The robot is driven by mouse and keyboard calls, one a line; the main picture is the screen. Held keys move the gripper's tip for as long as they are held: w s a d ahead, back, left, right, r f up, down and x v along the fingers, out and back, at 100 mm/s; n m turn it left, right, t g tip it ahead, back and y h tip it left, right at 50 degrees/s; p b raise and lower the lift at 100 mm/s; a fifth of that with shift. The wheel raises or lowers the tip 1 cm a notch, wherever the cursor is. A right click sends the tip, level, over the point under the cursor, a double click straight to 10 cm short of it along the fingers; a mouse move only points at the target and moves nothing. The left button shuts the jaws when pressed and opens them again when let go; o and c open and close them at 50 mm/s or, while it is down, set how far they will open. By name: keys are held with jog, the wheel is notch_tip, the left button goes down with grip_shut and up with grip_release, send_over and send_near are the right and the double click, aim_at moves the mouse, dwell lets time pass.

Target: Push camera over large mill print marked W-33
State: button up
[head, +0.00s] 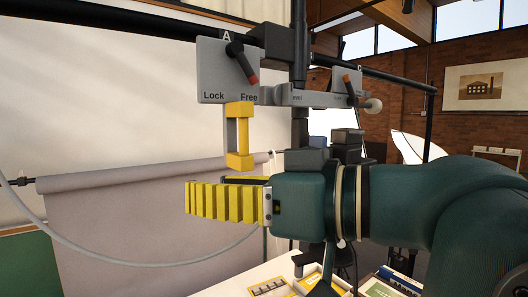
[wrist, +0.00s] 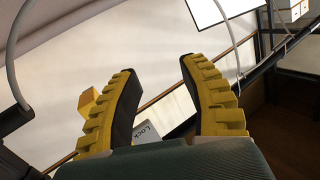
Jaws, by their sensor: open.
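The camera carriage (head: 212,75) hangs from a dark rail in the head view, with a grey plate marked A, Lock and Free. Its black lever (head: 240,60) has a red tip that points down toward Free. A yellow handle (head: 239,152) hangs below the plate. My gripper (head: 205,187) is open and empty, just below the handle, its yellow ribbed fingers pointing left. In the wrist view my gripper (wrist: 160,68) is spread, with the plate (wrist: 147,132) partly hidden behind it and a yellow block (wrist: 88,100) beside the left finger. I can read no W-33 label.
A framed picture of a mill-like building (head: 487,82) hangs on the brick wall. A second lever (head: 349,84) sits right of the column (head: 299,45). A pale cable (head: 130,262) loops at the left. Printed cards (head: 272,288) lie on the table below.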

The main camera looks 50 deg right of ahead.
aim_at(247, 130)
jog(key=s+d+r+m+t+h+b, duration=0.1)
jog(key=s+d+r+h, duration=0.25)
jog(key=s, duration=0.25)
jog(key=s+d+r+m+t+h, duration=0.1)
jog(key=s+d+r+h, duration=0.15)
jog(key=s+d, duration=0.2)
jog(key=shift+y, duration=0.3)
jog(key=w+p, duration=0.2)
jog(key=w, duration=0.3)
jog(key=w+p, duration=0.2)
jog(key=w, duration=0.3)
jog(key=w+d+p, duration=0.1)
jog(key=w+p, duration=0.1)
jog(key=w, duration=0.3)
jog(key=shift+r+p, duration=0.3)
jog(key=shift+r, duration=0.05)
jog(key=shift+w+d+f, duration=0.1)
jog(key=shift+w, duration=0.2)
grip_shut()
